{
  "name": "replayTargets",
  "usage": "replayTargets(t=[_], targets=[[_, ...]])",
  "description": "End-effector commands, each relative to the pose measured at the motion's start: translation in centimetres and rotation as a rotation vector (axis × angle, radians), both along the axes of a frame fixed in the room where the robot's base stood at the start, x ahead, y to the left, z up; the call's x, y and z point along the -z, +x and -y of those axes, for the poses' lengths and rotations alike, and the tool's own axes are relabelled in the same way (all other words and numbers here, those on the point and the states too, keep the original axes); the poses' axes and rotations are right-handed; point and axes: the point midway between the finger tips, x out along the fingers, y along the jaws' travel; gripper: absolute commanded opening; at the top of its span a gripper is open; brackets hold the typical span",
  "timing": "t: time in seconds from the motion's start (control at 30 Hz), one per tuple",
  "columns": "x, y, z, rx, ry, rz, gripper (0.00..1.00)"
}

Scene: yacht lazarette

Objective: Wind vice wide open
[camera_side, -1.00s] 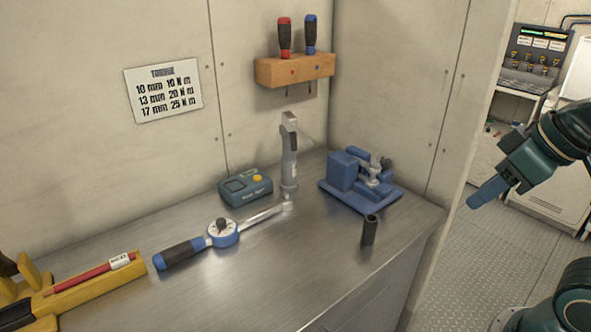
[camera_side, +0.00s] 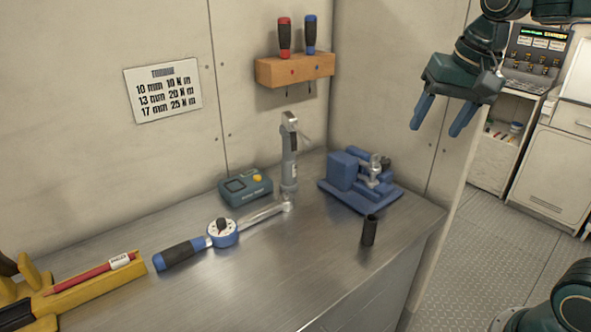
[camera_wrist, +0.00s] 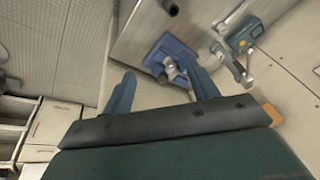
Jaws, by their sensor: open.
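The blue vice (camera_side: 345,172) stands on its flat base at the back right of the steel bench, with a grey metal part at its right side. Its jaw gap is too small to judge. In the wrist view the vice (camera_wrist: 177,49) shows just beyond my fingertips. My gripper (camera_side: 440,130) is open and empty, above and to the right of the vice in the side view, fingers pointing down. It touches nothing. In the wrist view my gripper's two blue fingers (camera_wrist: 163,80) are spread wide.
A dark socket (camera_side: 369,230) stands in front of the vice. A torque wrench (camera_side: 222,233), a green tester box (camera_side: 246,187) and an upright grey tool (camera_side: 289,160) are to its left. A screwdriver rack (camera_side: 295,69) hangs on the wall. A yellow holder (camera_side: 85,290) is front left.

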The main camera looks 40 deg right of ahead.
Motion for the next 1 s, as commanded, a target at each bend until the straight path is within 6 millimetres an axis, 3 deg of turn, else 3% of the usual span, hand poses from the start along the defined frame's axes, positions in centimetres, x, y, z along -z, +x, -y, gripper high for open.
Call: replayTargets(t=[0.47,0.8,1.0], targets=[[0.5,9.8,5.6,0.512,0.123,-0.122,0.59],[3.3,15.7,10.5,0.881,0.182,-0.2,0.59],[5.2,17.8,12.9,1.052,0.201,-0.233,0.59]])
